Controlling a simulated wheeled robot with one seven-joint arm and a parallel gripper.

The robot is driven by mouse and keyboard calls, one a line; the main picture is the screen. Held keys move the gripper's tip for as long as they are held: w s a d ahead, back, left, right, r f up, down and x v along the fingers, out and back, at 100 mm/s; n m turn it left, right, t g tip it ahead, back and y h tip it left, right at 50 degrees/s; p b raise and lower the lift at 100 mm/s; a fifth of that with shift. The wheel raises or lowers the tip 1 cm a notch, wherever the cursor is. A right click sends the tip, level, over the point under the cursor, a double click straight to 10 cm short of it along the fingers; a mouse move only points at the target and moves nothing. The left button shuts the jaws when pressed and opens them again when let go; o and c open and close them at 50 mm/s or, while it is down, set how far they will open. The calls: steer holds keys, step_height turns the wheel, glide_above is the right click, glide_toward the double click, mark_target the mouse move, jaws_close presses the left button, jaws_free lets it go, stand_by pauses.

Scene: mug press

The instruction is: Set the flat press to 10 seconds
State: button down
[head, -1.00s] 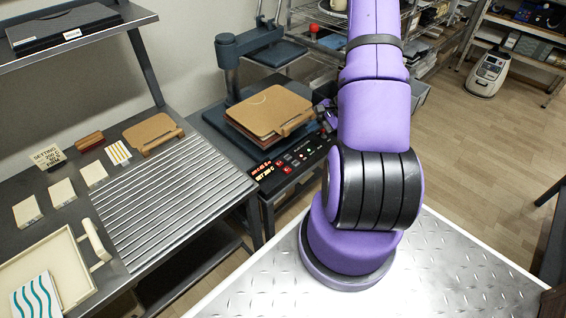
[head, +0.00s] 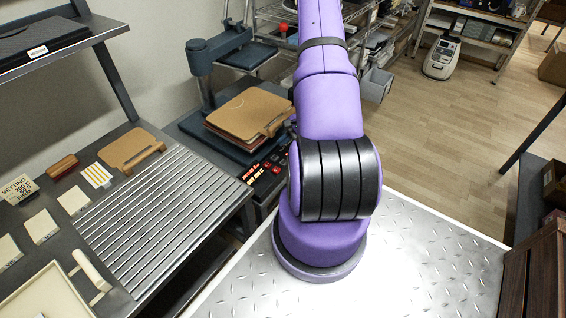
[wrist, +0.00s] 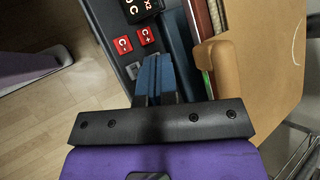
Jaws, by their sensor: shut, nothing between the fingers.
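The flat press (head: 208,60) stands behind the dark bench, with a tan board stack (head: 240,115) on its lower plate. Its control panel (head: 262,176) shows a red-lit display, partly hidden by my arm. In the wrist view, the panel (wrist: 128,71) has red buttons marked C- (wrist: 122,44) and C+ (wrist: 146,35) beside a dark display (wrist: 138,7), only partly in frame. My gripper (wrist: 155,58) is shut and empty, its blue fingers over the panel just below C+. Whether they touch it I cannot tell. In the head view my gripper is hidden.
A tan board handle (wrist: 222,68) lies close to the right of my fingers. A ribbed metal rack (head: 165,215), pale tiles (head: 40,226) and a "SETTING" card (head: 18,189) with hard-to-read small text sit on the left bench. Open floor (head: 460,130) lies to the right.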

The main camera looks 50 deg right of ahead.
mark_target(284, 163)
steer(key=shift+f, duration=3.75)
steer(key=shift+f, duration=0.2)
steer(key=shift+f, duration=0.2)
steer(key=shift+f, duration=0.45)
steer(key=shift+r, duration=0.9)
steer(key=shift+r, duration=2.5)
